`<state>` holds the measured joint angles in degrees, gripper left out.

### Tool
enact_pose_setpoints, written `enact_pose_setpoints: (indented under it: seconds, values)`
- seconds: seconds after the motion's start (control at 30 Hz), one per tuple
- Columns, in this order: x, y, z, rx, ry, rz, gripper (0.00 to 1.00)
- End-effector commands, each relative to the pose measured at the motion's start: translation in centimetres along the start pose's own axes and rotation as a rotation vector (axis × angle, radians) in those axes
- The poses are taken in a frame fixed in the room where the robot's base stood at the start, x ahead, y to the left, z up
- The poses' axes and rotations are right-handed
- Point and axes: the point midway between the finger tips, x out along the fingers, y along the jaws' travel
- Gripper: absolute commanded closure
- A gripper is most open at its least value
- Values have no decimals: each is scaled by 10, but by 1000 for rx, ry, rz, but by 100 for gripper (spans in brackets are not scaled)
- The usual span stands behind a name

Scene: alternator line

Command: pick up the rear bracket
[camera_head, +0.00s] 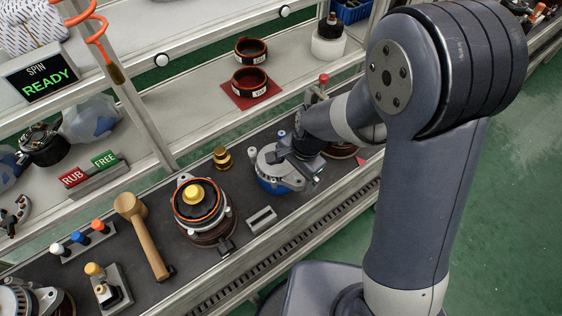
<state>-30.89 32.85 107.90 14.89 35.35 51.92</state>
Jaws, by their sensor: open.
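A silver-grey round casting, which looks like the rear bracket (268,157), sits on a blue base on the dark bench top near the middle of the head camera view. My gripper (297,169) is open and right at the casting's right side, low over it. My gripper and wrist hide part of the casting. I cannot tell whether the fingers touch it.
Left of it stands an alternator stack (198,203) with an orange ring and a brass knob. A brass piece (223,158), a mallet (143,235) and a small grey block (262,218) are nearby. A rail runs along the bench's front edge.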

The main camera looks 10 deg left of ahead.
Motion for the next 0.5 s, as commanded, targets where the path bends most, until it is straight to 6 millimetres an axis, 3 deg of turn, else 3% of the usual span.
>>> enact_pose_setpoints:
  seconds: [0.17, 0.5]
  values:
    - [0, 0, 0, 0, 0, 0, 0]
    - [0, 0, 0, 0, 0, 0, 28]
